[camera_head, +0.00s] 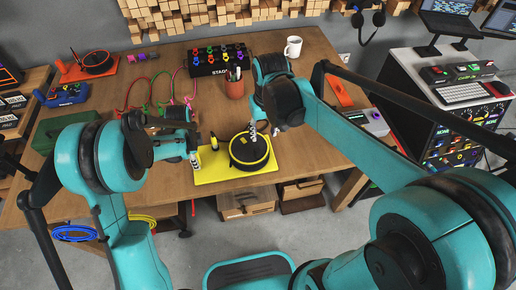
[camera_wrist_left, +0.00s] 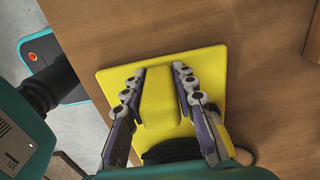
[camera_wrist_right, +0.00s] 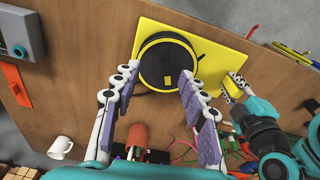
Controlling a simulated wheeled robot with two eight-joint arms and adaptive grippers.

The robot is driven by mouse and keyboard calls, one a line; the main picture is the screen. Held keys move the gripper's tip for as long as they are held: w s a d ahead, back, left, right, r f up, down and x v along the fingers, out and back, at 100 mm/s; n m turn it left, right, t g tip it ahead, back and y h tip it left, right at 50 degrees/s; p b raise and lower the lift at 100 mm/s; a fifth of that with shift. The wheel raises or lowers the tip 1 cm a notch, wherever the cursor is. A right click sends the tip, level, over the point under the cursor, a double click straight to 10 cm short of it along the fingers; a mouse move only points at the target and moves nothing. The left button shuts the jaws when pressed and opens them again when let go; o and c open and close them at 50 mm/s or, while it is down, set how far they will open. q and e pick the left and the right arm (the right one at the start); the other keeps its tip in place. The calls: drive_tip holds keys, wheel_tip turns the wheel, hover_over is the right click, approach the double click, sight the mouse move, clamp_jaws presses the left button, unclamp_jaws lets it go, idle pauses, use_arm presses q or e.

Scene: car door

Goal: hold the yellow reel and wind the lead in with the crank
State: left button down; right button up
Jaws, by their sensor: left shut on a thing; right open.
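The yellow reel (camera_head: 249,151) has a round black drum with a yellow rim on a flat yellow base (camera_head: 210,176). My left gripper (camera_head: 204,150) is shut on a raised yellow part of the base, left of the drum. In the left wrist view this raised part (camera_wrist_left: 156,105) stands between the fingers. My right gripper (camera_head: 264,130) is open just behind the drum. In the right wrist view its fingers point at the drum (camera_wrist_right: 150,65), with nothing between them. A small yellow piece on the drum may belong to the crank; I cannot tell. The lead is not clear.
A pen cup (camera_head: 235,88), a black box with coloured knobs (camera_head: 218,60) and a white mug (camera_head: 293,46) stand behind. Coloured cables (camera_head: 160,95) lie at back left. The reel is near the table's front edge. The wood to its right is clear.

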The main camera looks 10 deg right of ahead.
sight(258, 150)
drive_tip(key=shift+g, duration=0.6)
drive_tip(key=f, duration=0.4)
drive_tip(key=w+a+f, duration=0.1)
drive_tip(key=f, duration=0.4)
drive_tip(key=w+f, duration=0.1)
drive_tip(key=f, duration=0.3)
drive_tip(key=shift+w+a+f, duration=0.2)
drive_tip(key=shift+f, duration=0.2)
clamp_jaws()
